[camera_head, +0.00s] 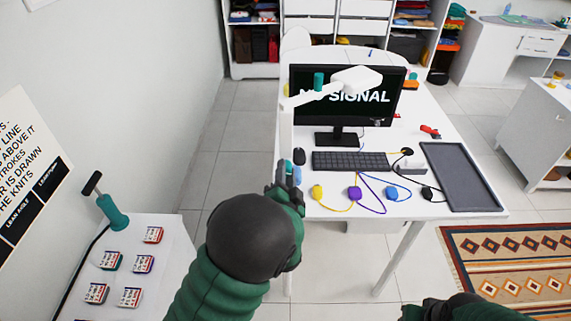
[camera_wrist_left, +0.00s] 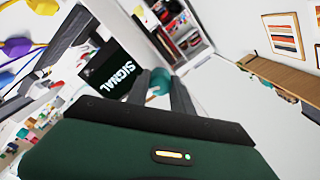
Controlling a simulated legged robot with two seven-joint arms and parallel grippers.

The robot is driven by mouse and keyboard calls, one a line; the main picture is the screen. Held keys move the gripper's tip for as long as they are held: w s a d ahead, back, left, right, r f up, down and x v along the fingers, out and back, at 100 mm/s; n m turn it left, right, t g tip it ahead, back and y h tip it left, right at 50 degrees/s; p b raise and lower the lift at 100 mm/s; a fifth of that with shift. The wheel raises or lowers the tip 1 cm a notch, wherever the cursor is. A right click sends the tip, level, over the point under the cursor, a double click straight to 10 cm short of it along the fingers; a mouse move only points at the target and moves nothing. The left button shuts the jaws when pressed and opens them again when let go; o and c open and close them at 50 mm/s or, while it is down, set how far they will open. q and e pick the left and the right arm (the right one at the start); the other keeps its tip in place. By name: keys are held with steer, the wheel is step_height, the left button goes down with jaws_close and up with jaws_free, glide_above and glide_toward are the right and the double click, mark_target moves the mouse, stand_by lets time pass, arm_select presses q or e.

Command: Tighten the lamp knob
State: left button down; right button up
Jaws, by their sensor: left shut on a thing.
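A white desk lamp stands at the left edge of the white desk, its lamp head (camera_head: 355,78) in front of the monitor. A teal knob (camera_head: 319,81) sits on its upper joint. Another teal knob (camera_head: 289,167) shows low on the lamp, at the tip of my left gripper (camera_head: 285,180). In the left wrist view my left gripper (camera_wrist_left: 160,92) has its two dark fingers on either side of the teal knob (camera_wrist_left: 159,78), shut on it. My right gripper (camera_head: 430,311) is only partly in view at the bottom edge, its fingers unclear.

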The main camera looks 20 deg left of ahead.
arm_select(q)
steer(key=c, duration=1)
jaws_free()
steer(key=shift+c, duration=0.2)
steer(key=shift+c, duration=0.4)
